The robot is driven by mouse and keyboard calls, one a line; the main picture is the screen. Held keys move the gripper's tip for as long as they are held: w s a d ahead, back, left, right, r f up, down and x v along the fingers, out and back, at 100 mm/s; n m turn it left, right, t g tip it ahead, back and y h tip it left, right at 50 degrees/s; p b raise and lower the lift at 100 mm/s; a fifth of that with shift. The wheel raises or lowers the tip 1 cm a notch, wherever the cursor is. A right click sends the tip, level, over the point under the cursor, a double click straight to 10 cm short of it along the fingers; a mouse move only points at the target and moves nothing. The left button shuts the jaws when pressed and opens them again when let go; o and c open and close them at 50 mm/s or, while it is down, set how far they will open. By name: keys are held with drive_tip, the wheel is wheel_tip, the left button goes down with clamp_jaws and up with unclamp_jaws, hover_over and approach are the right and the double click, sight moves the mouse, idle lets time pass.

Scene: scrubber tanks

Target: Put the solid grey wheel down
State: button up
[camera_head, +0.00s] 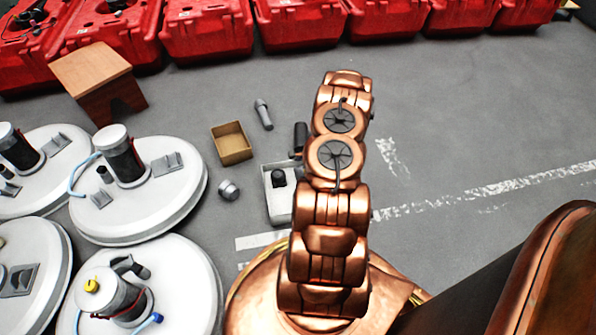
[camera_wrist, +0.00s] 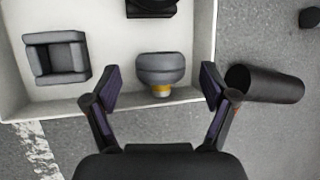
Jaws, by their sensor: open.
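A rounded grey piece with a yellow-orange stub, seemingly the solid grey wheel (camera_wrist: 160,68), lies in a white tray (camera_wrist: 105,11) close to the tray's near wall. My gripper (camera_wrist: 159,82) is open and empty. Its two fingers stand left and right of the grey piece, with a visible gap on each side. The white tray (camera_head: 270,210) also shows in the head view, partly behind my arm. My gripper and the grey piece cannot be made out there.
The tray also holds a grey hollow block (camera_wrist: 57,58) and a black part (camera_wrist: 151,7). A dark cylinder (camera_wrist: 265,84) lies outside its right wall. A cardboard box (camera_head: 232,155), a grey knob (camera_head: 229,189) and white round tanks (camera_head: 150,205) are to the left. Open floor lies right.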

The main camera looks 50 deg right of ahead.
drive_tip(key=p+v, duration=0.2)
drive_tip(key=v, duration=0.6)
drive_tip(key=w+a+r+n+y, duration=0.1)
drive_tip(key=w+a+r+n, duration=0.25)
drive_tip(key=a+r, duration=0.3)
drive_tip(key=w+a+r+n+y, duration=0.1)
drive_tip(key=w+a+r+n, duration=0.1)
drive_tip(key=w+a+r, duration=0.45)
drive_tip(key=s+a+r+n+g+y, duration=0.25)
drive_tip(key=a+r+n, duration=0.45)
drive_tip(key=a+r, duration=0.85)
drive_tip(key=s+a+r+n+g+h, duration=0.2)
drive_tip(key=s+a+r+n+g, duration=0.2)
drive_tip(key=s+a+r+n, duration=0.55)
drive_tip(key=s+a+r+n+g+h, duration=0.1)
drive_tip(key=s+a+r+h, duration=0.1)
drive_tip(key=s, duration=0.8)
drive_tip(key=s+a+r+n+g+h, duration=0.1)
drive_tip(key=s+r, duration=0.3)
drive_tip(key=s, duration=0.6)
drive_tip(key=shift+s+a+n+h, duration=0.35)
drive_tip(key=shift+a+n+h, duration=0.2)
drive_tip(key=shift+h, duration=0.3)
